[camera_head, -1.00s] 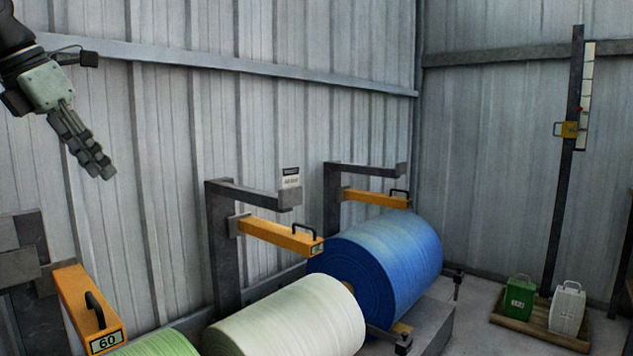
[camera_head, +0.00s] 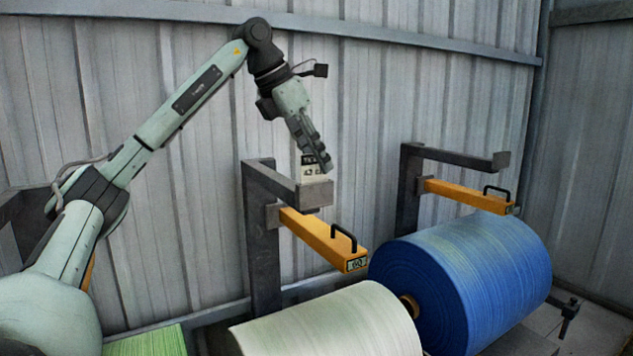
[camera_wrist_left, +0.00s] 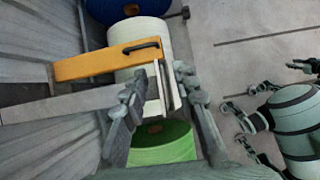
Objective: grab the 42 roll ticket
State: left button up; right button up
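A small white ticket (camera_head: 312,170) with a dark header stands at the end of the grey bracket arm (camera_head: 290,188) above the white roll. Its print is too small to read. My left gripper (camera_head: 325,163) is right at it, pointing down and partly covering it. In the left wrist view, pale upright plates that look like the ticket and its holder (camera_wrist_left: 160,90) stand between the two spread fingers of my left gripper (camera_wrist_left: 160,97). The gripper looks open, with a gap on the right side. Part of my right arm (camera_wrist_left: 290,110) shows at the right; its finger state is unclear.
Below the ticket, an orange bar (camera_head: 320,238) with a black handle juts out over the white roll (camera_head: 330,325). A blue roll (camera_head: 465,280) lies to the right, a green roll (camera_head: 148,342) to the left. The corrugated wall (camera_head: 400,75) is close behind.

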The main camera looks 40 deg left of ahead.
pick_arm(q)
jog(key=shift+s+r, duration=0.1)
jog(key=shift+s, duration=0.15)
jog(key=shift+c, duration=1.2)
grip_shut()
pick_arm(e)
jog(key=shift+s+f, duration=0.2)
jog(key=shift+s, duration=0.15)
pick_arm(q)
jog(key=shift+w, duration=0.1)
